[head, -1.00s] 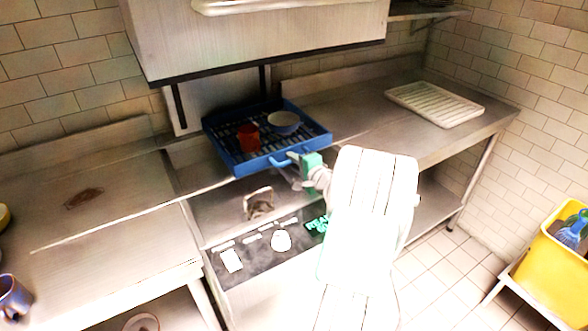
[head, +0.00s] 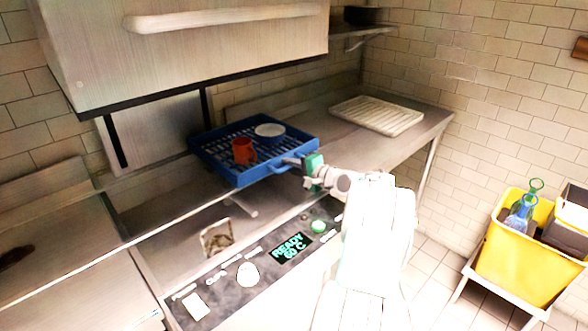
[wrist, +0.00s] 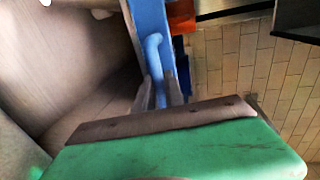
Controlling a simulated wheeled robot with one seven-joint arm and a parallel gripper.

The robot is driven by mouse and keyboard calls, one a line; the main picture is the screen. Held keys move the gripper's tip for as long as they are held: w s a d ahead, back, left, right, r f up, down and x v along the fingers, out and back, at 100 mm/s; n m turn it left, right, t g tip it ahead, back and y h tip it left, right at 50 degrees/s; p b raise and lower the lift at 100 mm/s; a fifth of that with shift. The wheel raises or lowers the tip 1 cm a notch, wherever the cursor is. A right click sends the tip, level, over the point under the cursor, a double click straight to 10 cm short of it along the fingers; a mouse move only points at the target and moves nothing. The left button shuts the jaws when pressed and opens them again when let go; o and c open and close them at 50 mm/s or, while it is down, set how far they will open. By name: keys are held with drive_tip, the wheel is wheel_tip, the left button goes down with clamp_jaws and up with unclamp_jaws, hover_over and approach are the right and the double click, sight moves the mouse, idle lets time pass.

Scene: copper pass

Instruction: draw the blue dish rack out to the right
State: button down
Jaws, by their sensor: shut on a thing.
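The blue dish rack (head: 215,167) is a slatted tray holding an orange-red cup (head: 243,151) and a pale dish (head: 269,130). It stands in the head view at the centre, partly right of the hood's dark posts. A blue handle sticks out from its front side. My gripper (head: 298,163) is shut on this handle at the rack's front right. In the wrist view the fingers (wrist: 160,92) close around the curved handle (wrist: 154,50), with the blue rack wall (wrist: 150,14) beyond. The handle part between the fingers is hidden.
A white ribbed tray (head: 376,115) lies on the steel counter, close to the right of the rack. The hood (head: 190,50) hangs above left. The control panel (head: 262,268) reads "READY 60 C". A yellow bin (head: 515,250) stands at the far right.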

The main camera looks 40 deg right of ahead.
drive_tip(key=c, duration=1.4)
unclamp_jaws()
drive_tip(key=a+v, duration=0.1)
drive_tip(key=v, duration=0.6)
drive_tip(key=shift+s+d, duration=0.4)
drive_tip(key=shift+d, duration=0.05)
drive_tip(key=shift+r, duration=0.1)
